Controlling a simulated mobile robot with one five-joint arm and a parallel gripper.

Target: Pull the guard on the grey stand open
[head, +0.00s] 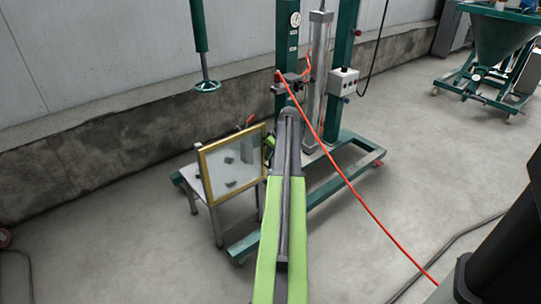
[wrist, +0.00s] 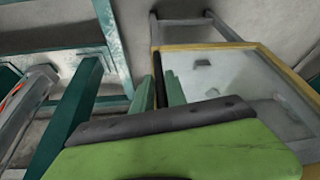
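The guard (head: 204,177) is a clear panel in a yellow frame, standing upright at the front of the grey stand (head: 193,203). In the wrist view the guard (wrist: 186,47) fills the right side, with small grey pieces showing through or on its panel. My gripper (head: 268,141) is at the guard's right edge. In the wrist view my gripper (wrist: 160,88) has its two green fingers close on either side of a dark upright bar (wrist: 158,68), which looks like the guard's handle. The bar fills the gap between them. My forearm partly hides this spot in the head view.
A green wheeled frame (head: 335,187) with posts stands behind and right of the stand. A red hose (head: 366,206) crosses to the lower right. A green hopper cart (head: 500,50) is at the far right. The floor (head: 130,255) left and in front of the stand is clear.

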